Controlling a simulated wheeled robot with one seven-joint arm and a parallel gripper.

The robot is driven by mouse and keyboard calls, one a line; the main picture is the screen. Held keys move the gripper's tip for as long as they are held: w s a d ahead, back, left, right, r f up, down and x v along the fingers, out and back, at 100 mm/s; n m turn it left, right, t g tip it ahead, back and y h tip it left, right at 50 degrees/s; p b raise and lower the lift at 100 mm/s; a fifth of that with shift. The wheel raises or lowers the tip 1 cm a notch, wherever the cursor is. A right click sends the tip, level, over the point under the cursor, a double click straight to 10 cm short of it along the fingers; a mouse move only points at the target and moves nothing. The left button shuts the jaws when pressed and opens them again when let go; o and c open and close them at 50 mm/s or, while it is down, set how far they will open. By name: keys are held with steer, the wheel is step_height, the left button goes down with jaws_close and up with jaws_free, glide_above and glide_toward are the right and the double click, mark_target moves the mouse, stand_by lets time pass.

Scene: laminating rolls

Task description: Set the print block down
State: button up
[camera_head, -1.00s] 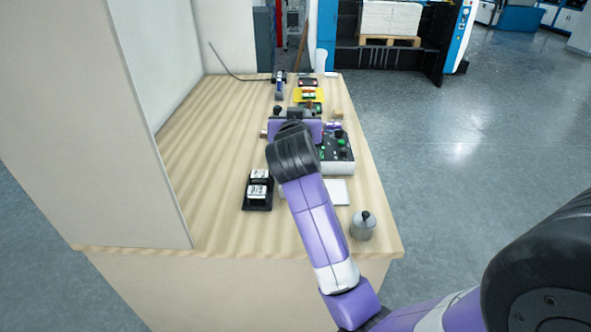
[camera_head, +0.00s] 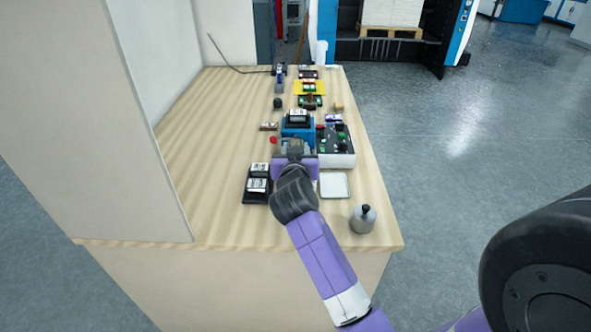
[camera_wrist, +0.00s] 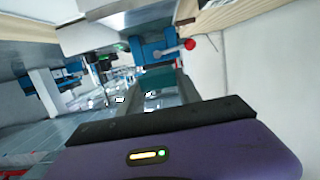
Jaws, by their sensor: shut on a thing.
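My gripper (camera_head: 294,146) is over the table in the head view, just on the near side of a blue press (camera_head: 284,133). Its jaws are shut on a print block, which my wrist and fingers mostly hide; its outline is not clear. A black block with a white top (camera_head: 297,116) sits on the press. In the wrist view, which looks upside down, the blue press (camera_wrist: 150,52) and its red knob (camera_wrist: 190,44) lie ahead of my gripper.
A black rack with two white-topped blocks (camera_head: 257,186) stands left of my wrist. A control box (camera_head: 336,158) and a pale tray (camera_head: 334,186) are on the right. A metal pot (camera_head: 362,219) stands near the front edge. The table's left side is clear.

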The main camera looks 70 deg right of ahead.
steer(key=shift+f, duration=3.55)
steer(key=shift+f+b, duration=0.3)
steer(key=shift+b, duration=0.2)
steer(key=o, duration=1.3)
steer(key=shift+r, duration=0.1)
steer(key=shift+o, duration=0.2)
steer(key=shift+r+p, duration=0.1)
steer(key=shift+p, duration=0.5)
